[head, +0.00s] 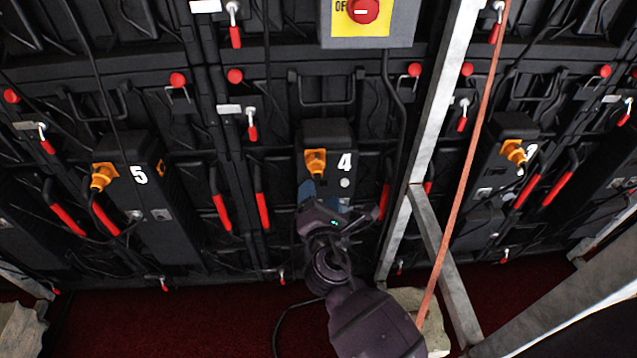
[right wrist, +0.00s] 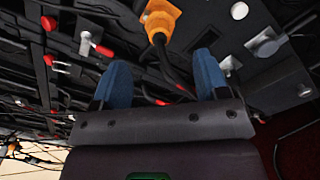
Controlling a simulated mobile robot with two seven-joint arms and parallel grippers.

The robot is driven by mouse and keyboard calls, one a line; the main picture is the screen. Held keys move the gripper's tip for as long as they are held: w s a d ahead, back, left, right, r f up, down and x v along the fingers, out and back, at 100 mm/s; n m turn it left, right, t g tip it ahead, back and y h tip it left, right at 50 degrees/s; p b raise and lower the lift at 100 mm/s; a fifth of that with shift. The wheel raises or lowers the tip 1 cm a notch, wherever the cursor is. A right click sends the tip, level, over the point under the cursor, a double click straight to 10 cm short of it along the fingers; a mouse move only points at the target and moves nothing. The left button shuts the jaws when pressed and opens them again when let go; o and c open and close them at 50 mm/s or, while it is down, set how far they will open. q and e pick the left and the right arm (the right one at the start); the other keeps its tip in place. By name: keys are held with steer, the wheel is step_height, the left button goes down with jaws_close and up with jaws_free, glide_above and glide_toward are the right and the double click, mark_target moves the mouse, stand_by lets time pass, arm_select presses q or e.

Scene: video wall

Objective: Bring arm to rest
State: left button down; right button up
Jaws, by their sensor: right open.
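My right arm reaches up from the bottom of the head view. Its gripper (head: 322,192) is in front of the lower part of the panel box marked 4 (head: 328,134), just below the orange plug (head: 316,162). In the right wrist view my right gripper (right wrist: 161,85) shows two blue fingertips spread apart with nothing between them. The orange plug (right wrist: 160,18) with its black cable appears beyond the fingers, apart from them. The arm partly hides the lower end of box 4. My left gripper is in neither view.
A box marked 5 (head: 150,200) stands left, another box (head: 490,190) right. Grey metal struts (head: 432,130) and an orange strap (head: 468,165) run close to my arm's right. A yellow panel with a red switch (head: 363,11) is above. Dark red floor (head: 190,325) lies below.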

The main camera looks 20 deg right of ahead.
steer(key=shift+s+a, duration=0.2)
steer(key=shift+s, duration=0.45)
arm_select(q)
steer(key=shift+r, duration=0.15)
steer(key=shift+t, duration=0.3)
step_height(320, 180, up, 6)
steer(key=p, duration=0.7)
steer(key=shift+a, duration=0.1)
arm_select(e)
steer(key=s+d+f+m+g+y, duration=0.1)
steer(key=s+d+f+m+g, duration=0.1)
steer(key=s+m, duration=0.5)
steer(key=s+d+f+m+g+y, duration=0.2)
steer(key=s+d+m, duration=0.3)
steer(key=s+m, duration=0.3)
steer(key=s+d+f+m+g+y, duration=0.2)
steer(key=s+m, duration=0.5)
steer(key=s, duration=0.5)
steer(key=shift+s+d+f, duration=0.3)
steer(key=shift+d+f, duration=0.25)
steer(key=shift+d, duration=0.1)
